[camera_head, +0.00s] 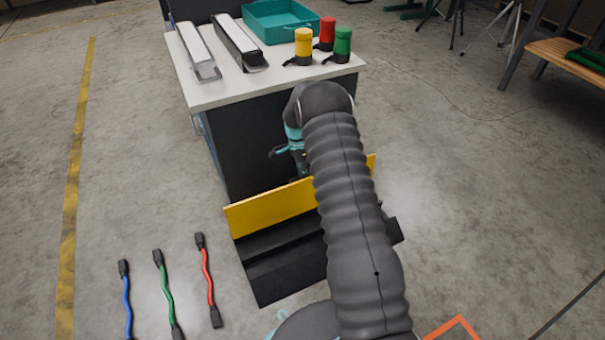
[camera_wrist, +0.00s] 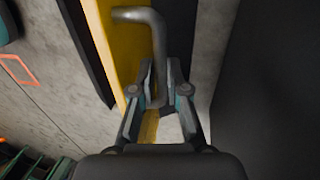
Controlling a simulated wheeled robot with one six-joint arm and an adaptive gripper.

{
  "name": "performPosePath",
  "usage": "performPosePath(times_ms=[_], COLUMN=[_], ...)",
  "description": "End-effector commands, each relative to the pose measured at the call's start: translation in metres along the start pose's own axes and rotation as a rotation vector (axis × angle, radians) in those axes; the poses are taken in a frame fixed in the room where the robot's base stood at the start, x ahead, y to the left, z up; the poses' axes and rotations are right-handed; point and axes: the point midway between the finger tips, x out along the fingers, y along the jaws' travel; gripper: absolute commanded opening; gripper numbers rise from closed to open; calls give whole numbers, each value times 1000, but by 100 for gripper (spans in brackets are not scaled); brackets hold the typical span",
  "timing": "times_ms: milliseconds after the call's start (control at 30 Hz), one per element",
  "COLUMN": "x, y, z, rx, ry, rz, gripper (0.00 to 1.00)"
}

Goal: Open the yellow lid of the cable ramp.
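The cable ramp (camera_head: 275,262) is black and lies on the floor in front of the workbench, partly hidden by my arm. Its yellow lid (camera_head: 262,208) stands raised along the ramp's far side, and the black channels in front of it are exposed. In the wrist view the yellow lid (camera_wrist: 122,45) runs down beside a bent grey handle (camera_wrist: 157,45). My gripper (camera_wrist: 160,75) has its fingers on both sides of this handle, close against it. In the head view my gripper (camera_head: 297,165) is behind the lid, mostly hidden by my arm.
The workbench (camera_head: 215,92) stands just beyond the ramp, with a teal tray (camera_head: 262,22) and yellow, red and green connectors on it. Blue, green and red cables (camera_head: 207,278) lie on the floor at left. Floor right of the ramp is clear.

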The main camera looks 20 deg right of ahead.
Motion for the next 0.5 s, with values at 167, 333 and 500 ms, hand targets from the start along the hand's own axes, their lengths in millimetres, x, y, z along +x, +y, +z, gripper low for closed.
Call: performPosePath(times_ms=[167,333,500], x=[0,-1,-10], y=[-1,-2,-1], z=[5,9,9], rx=[-7,-12,-11], ry=[0,0,0], rz=[0,-1,-3], gripper=[37,37,37])
